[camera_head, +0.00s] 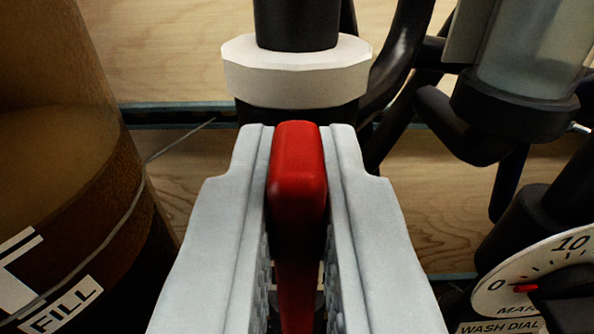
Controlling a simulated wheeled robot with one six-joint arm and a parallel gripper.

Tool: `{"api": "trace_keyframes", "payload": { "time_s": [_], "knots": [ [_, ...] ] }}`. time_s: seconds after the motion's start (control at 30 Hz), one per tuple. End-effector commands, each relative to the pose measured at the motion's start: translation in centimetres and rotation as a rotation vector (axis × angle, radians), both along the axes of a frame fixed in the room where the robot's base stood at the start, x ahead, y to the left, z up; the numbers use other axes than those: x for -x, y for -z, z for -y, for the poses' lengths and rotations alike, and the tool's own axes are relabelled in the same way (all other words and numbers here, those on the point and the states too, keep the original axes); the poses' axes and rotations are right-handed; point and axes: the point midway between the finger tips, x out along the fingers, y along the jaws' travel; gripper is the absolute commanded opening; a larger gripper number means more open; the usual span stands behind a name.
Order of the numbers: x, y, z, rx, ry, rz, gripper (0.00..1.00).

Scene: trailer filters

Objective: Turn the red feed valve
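The red feed valve handle (298,170) shows in the head camera view, in the middle of the picture. Its rounded end points up the picture, and its narrower part runs down between my fingers. My gripper (300,190) has one pale grey finger on each side of the handle. Both fingers lie close along the handle's sides and appear to touch it. The valve body under the handle is mostly hidden by the fingers. A black pipe with a white collar (297,72) stands just beyond the handle.
A brown tank (60,150) with a FILL label (65,303) stands close on the left. A wash dial (530,285) is at the lower right. A clear filter housing (535,50) and black hoses (400,60) fill the upper right. A wooden panel (430,190) is behind.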

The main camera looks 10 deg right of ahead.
Motion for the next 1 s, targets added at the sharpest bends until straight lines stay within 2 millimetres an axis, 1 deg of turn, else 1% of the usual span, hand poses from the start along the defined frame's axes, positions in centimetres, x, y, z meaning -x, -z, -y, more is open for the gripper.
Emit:
{"api": "trace_keyframes", "payload": {
  "time_s": [0.27,0.47,0.67,1.0],
  "knots": [
    [0.0,0.0,0.0,-0.010,0.000,0.001,0.00],
    [0.0,0.0,0.2,-0.072,0.000,0.008,0.00],
    [0.1,0.0,0.6,-0.207,0.000,0.025,0.00],
    [0.2,0.3,1.4,-0.522,0.000,0.061,0.00]
  ]
}}
